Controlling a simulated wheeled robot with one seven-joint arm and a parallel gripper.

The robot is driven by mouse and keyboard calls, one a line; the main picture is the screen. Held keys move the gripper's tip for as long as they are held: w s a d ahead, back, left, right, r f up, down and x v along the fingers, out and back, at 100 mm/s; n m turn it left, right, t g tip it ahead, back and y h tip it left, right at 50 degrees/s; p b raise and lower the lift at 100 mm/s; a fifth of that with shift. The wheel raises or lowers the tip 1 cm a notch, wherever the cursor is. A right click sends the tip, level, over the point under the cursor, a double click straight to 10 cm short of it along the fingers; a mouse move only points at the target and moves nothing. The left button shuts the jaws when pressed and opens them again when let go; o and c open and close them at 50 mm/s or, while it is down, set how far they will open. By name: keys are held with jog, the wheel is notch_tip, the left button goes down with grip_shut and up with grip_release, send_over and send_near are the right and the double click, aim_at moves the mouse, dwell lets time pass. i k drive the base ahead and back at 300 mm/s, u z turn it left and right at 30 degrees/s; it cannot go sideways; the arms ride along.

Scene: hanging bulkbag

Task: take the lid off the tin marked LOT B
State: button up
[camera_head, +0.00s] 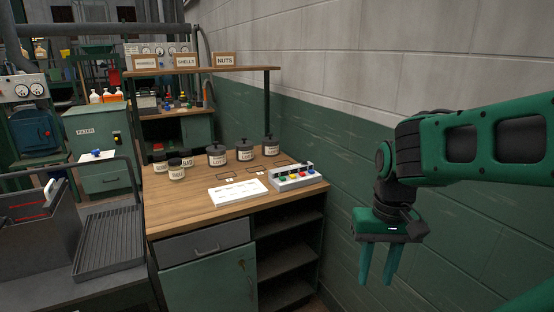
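Three grey tins with dark knobbed lids stand towards the back of the wooden bench: a left tin (217,157), a middle tin (245,151) and a right tin (270,147). Each has a pale label with small lettering. The labels seem to start with LOT, but I cannot tell which one bears the B. All three lids appear seated. My gripper (377,276) hangs fingers down in front of the green wall, right of the bench and well apart from the tins. Its two teal fingers are apart with nothing between them.
Several small jars (176,170) stand left of the tins. A white sheet (237,192) and a button box (292,177) lie in front. A shelf (205,71) with labelled boxes spans above the bench's back. The green wall (355,170) bounds the right side.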

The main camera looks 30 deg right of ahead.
aim_at(269, 140)
jog(key=u, duration=1.8)
jog(key=i, duration=1.3)
jog(key=z, duration=3)
jog(key=i, duration=0.75)
jog(key=z, duration=0.1)
